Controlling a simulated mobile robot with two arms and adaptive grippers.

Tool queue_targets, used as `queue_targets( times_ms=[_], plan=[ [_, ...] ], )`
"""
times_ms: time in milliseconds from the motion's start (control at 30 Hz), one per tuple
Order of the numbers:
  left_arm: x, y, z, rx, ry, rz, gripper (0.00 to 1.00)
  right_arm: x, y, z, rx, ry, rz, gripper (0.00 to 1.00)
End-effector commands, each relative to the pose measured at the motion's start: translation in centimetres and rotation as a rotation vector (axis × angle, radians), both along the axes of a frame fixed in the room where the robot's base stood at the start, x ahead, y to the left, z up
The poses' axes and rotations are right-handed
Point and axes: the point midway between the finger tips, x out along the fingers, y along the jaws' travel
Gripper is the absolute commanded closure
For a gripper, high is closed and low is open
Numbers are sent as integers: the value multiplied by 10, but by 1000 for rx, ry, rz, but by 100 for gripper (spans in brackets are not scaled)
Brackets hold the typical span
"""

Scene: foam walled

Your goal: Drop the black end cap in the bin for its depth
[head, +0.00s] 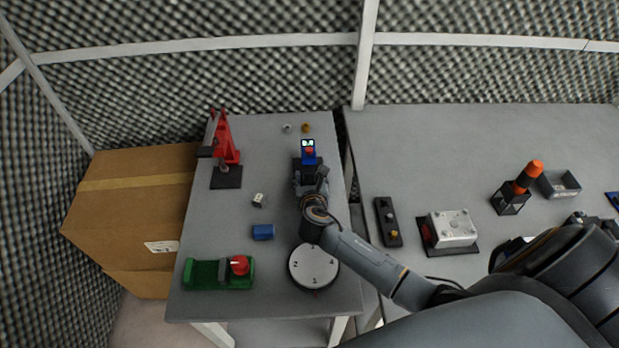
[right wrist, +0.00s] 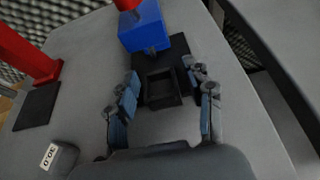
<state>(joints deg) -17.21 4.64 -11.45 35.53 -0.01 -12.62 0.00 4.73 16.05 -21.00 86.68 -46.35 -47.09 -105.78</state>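My right gripper (head: 310,180) hangs over the left table at the foot of a blue gauge (head: 308,147) with a lit display. In the right wrist view its fingers (right wrist: 166,98) are spread wide. A square, hollow black piece (right wrist: 162,88) lies between them on the gauge's black base (right wrist: 180,50), apart from both fingers. I cannot tell whether this is the black end cap or a fixed nest of the gauge. No bin is clearly marked by depth. My left gripper is not in view.
A red stand (head: 222,140), a small labelled block (head: 258,199), a blue cylinder (head: 263,232), a green fixture (head: 205,273) and a numbered disc (head: 313,266) share this table. The right table holds a grey tray (head: 560,184), a white box (head: 452,228) and an orange-topped tool (head: 530,175).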

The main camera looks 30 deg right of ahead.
Motion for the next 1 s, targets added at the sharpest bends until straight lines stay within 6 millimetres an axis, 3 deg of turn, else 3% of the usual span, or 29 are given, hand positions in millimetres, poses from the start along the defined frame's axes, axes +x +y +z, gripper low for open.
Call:
queue_targets(
  times_ms=[433,800,1000],
  plan=[
    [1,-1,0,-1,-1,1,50,-9,5,4,0,-1,2,41],
    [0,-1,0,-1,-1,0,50,-72,35,32,1,0,3,41],
    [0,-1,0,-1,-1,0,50,-94,46,43,0,0,1,41]
  ],
)
